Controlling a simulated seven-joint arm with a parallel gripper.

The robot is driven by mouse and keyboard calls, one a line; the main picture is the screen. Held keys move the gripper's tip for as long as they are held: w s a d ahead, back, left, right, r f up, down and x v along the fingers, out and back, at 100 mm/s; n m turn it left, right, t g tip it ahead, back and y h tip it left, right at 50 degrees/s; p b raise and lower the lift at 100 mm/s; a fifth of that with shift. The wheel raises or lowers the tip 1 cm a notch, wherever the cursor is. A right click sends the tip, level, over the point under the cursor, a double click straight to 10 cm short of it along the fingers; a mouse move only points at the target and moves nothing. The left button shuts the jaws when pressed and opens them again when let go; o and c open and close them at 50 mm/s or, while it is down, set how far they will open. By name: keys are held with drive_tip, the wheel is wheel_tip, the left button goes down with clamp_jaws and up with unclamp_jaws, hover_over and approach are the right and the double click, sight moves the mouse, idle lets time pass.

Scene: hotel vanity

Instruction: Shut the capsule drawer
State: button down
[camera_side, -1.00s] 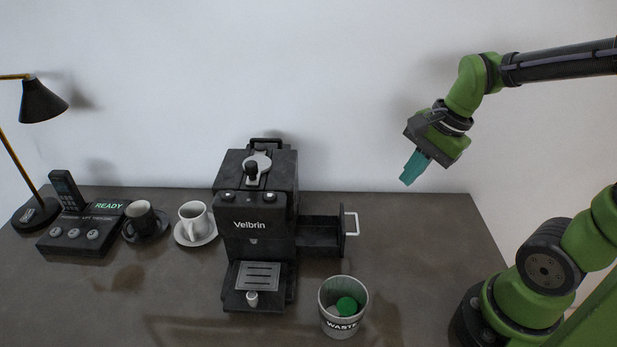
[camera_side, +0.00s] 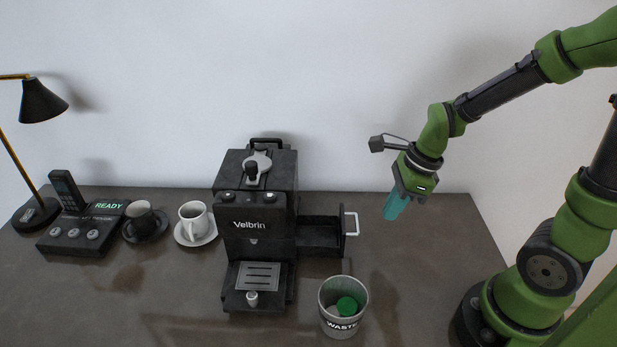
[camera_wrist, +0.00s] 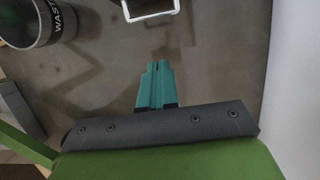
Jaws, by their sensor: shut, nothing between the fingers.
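The capsule drawer (camera_side: 320,239) sticks out open from the right side of the black Velbrin coffee machine (camera_side: 254,200). Its white handle (camera_side: 351,222) is at the drawer's right end. The handle also shows at the top of the wrist view (camera_wrist: 152,14). My gripper (camera_side: 391,217) has teal fingers held shut and empty. In the side view it is to the right of the handle, apart from it, pointing down. The shut fingertips show in the wrist view (camera_wrist: 157,64), below the handle in the picture.
A waste bin (camera_side: 331,325) with a green item inside stands in front of the drawer; it also shows in the wrist view (camera_wrist: 38,38). A white cup (camera_side: 193,215), a dark cup, a phone unit (camera_side: 83,228) and a lamp (camera_side: 42,103) are at left. The counter right of the drawer is clear.

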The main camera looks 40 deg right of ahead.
drive_tip(key=w+a+f, duration=0.2)
drive_tip(key=w+a, duration=0.1)
idle(0.4)
